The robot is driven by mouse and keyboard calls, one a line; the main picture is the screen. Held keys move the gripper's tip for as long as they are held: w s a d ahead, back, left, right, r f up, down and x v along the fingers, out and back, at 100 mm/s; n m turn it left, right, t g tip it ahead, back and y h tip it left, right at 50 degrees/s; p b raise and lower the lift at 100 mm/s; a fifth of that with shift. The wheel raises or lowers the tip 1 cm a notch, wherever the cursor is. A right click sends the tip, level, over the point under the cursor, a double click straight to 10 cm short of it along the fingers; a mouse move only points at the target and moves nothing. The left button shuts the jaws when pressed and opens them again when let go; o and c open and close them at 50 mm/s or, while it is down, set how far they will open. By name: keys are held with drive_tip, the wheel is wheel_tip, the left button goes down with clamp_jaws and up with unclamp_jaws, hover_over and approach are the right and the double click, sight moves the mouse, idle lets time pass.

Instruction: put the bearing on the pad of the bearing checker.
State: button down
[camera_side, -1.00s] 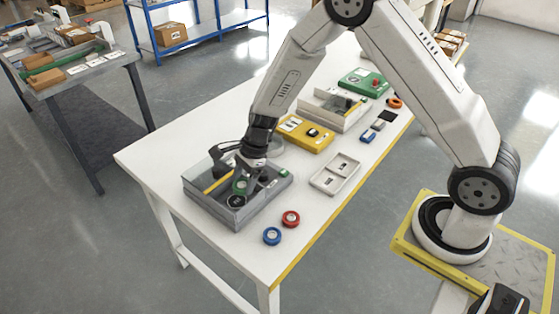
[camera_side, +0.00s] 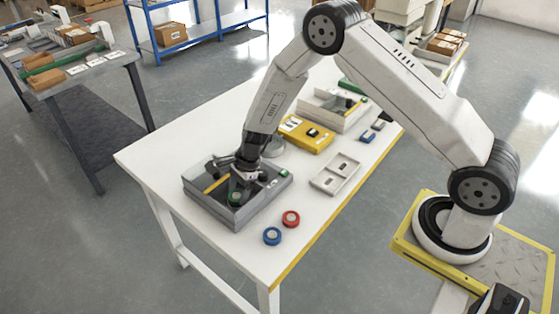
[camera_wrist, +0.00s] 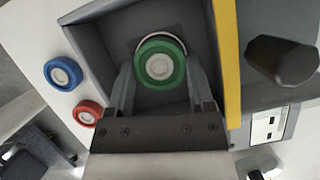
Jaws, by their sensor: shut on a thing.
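My gripper (camera_wrist: 161,75) is shut on a green bearing (camera_wrist: 160,66) with a pale centre. In the side view the green bearing (camera_side: 236,199) is low inside the grey open-topped bearing checker (camera_side: 226,216). The pad (camera_wrist: 164,36) shows in the wrist view as a pale-rimmed round edge just behind the bearing; the bearing hides most of it. The bearing appears nearly over the pad, slightly toward my gripper. I cannot tell whether they touch.
A yellow strip (camera_wrist: 228,60) runs along the well's side, with a dark post (camera_wrist: 282,62) beyond it. A blue ring (camera_side: 272,236) and a red ring (camera_side: 291,219) lie in front of the checker. A pale tray (camera_side: 335,174) and a yellow box (camera_side: 306,134) stand behind.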

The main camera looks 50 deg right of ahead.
drive_tip(key=shift+f, duration=0.35)
drive_tip(key=shift+c, duration=1.2)
unclamp_jaws()
drive_tip(key=shift+r, duration=0.2)
drive_tip(key=v, duration=1.2)
drive_tip(key=s+d+r+n+t+h, duration=0.1)
drive_tip(key=s+r+n+h, duration=0.1)
drive_tip(key=s+n, duration=0.7)
drive_tip(key=s+d+r+n+h, duration=0.1)
drive_tip(key=s+r+n+h, duration=0.1)
drive_tip(key=s+r+n, duration=0.3)
drive_tip(key=shift+s+d+n+t, duration=0.3)
drive_tip(key=shift+s+n+t, duration=0.1)
drive_tip(key=shift+s+n, duration=2.35)
